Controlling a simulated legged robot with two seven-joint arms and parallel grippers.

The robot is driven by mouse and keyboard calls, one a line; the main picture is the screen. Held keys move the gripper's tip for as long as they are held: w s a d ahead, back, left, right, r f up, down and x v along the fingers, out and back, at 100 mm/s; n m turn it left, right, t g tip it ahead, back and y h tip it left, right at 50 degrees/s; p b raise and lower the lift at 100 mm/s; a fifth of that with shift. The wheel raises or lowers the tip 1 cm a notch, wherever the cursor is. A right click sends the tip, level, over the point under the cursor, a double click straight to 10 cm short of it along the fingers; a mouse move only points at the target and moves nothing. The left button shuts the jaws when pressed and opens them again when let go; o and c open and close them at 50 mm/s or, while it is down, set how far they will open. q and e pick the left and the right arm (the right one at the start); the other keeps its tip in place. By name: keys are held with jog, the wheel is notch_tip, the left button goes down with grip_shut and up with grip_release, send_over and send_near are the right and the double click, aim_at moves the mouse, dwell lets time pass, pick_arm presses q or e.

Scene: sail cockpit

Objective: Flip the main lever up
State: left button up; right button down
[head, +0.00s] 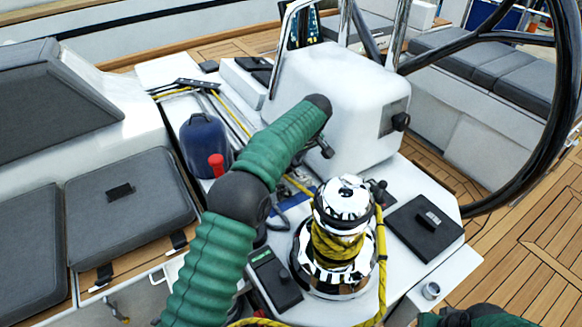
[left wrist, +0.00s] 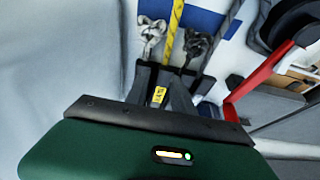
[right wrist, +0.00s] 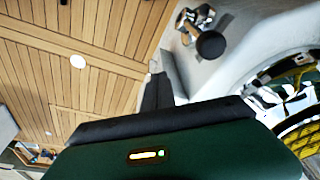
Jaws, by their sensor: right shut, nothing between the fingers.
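My left gripper (left wrist: 168,80) reaches down at the white console in the left wrist view. Its two dark fingers are spread apart. A dark lever-like piece with a small yellow label (left wrist: 158,95) shows between them; I take it to be the main lever, but the label is too small to read. Contact cannot be told. In the head view the left gripper (head: 322,145) is small, beside the white pedestal, and the lever is not clearly seen. My right gripper (right wrist: 158,88) is shut and empty above the deck in the right wrist view.
The white pedestal (head: 340,90) stands close to my left gripper. A chrome winch (head: 340,240) with yellow rope is in front. A red handle (head: 216,165) stands by a dark blue bag (head: 200,140). The black steering wheel (head: 545,150) is at right. Wooden deck (head: 540,250) is clear.

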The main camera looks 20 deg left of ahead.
pick_arm(q)
jog(key=a+f, duration=0.3)
jog(key=shift+a+f, duration=0.1)
jog(key=shift+a, duration=0.1)
jog(key=shift+w+f, duration=0.5)
jog(key=shift+d, duration=0.1)
jog(key=shift+c, duration=1.1)
jog(key=shift+s+r, duration=0.1)
jog(key=shift+r, duration=0.2)
grip_shut()
jog(key=shift+d, duration=0.1)
jog(key=shift+s+d+f, duration=0.1)
jog(key=shift+d+f, duration=0.1)
